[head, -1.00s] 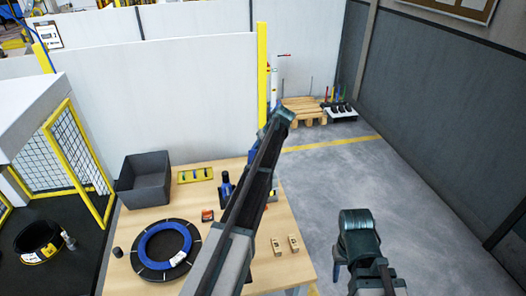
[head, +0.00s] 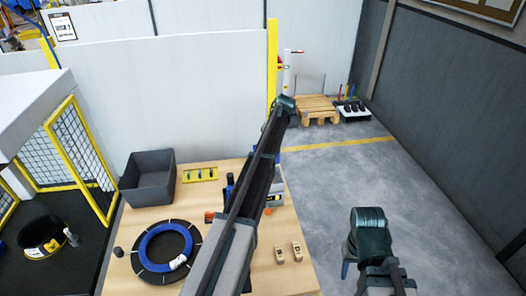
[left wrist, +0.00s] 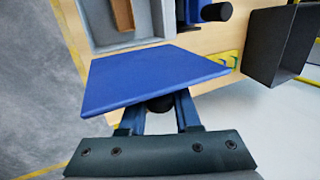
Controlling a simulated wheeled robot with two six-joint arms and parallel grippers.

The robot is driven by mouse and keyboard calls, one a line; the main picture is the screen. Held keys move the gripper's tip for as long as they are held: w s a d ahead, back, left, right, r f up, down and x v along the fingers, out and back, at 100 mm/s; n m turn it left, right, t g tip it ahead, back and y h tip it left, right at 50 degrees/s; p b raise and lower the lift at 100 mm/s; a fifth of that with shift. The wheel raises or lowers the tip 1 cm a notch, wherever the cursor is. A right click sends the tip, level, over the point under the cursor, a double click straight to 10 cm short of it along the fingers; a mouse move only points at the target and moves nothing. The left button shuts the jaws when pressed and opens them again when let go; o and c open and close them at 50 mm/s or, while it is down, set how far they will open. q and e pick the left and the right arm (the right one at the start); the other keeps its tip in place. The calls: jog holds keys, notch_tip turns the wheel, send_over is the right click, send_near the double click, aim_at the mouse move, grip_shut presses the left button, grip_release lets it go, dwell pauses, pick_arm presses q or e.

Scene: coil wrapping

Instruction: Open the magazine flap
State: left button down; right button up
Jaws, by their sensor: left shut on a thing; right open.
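The blue flap (left wrist: 150,75) fills the middle of the left wrist view as a flat plate. My left gripper (left wrist: 160,112) is shut on it, with a dark round knob between the fingers at its near edge. Beyond the flap is the grey magazine (left wrist: 95,28), with an open recess and a brown panel showing; the flap hides part of it. In the head view, the magazine (head: 277,188) is mostly behind my left arm, and my left gripper is hidden there. My right gripper (head: 346,268) is open, empty and partly covered by its arm, over the floor right of the table.
The wooden table (head: 215,277) holds a blue coil (head: 149,262) on a black ring, a dark bin (head: 150,180), a yellow tray (head: 200,174) and two small wooden blocks (head: 280,255). A fenced cell (head: 85,150) stands left.

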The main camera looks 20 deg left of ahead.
pick_arm(q)
jog(key=shift+w+f, duration=0.1)
jog(key=shift+w, duration=0.05)
jog(key=shift+h, duration=0.3)
jog(key=c, duration=0.6)
grip_release()
jog(key=shift+c, duration=0.2)
jog(key=p+v, duration=1.2)
jog(key=v, duration=0.1)
jog(key=shift+w+r+p, duration=0.3)
jog(key=shift+w, duration=0.05)
